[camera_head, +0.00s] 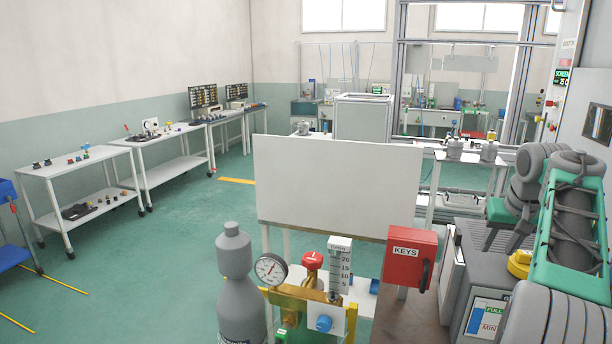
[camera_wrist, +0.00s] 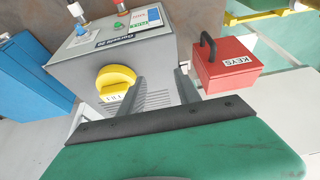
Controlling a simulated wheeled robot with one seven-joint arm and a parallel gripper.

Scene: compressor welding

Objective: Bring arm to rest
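My gripper (camera_wrist: 160,80) shows in the wrist view with its two dark fingers apart and nothing visible between them. Its green body fills the bottom of that view. Beyond the fingers is a grey machine (camera_wrist: 110,58) with a vented side and a yellow cap (camera_wrist: 116,78) that shows just left of the left finger. A red KEYS box (camera_wrist: 226,66) is to the right of the fingers. In the head view, grey and green links of my arm are folded at the right edge.
In the head view, the grey machine (camera_head: 487,315), yellow cap (camera_head: 519,264) and red KEYS box (camera_head: 409,256) are close to my arm. A grey gas cylinder (camera_head: 240,295) and pressure gauge (camera_head: 270,269) stand in front. A white panel (camera_head: 335,190) is behind them. Open green floor lies left.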

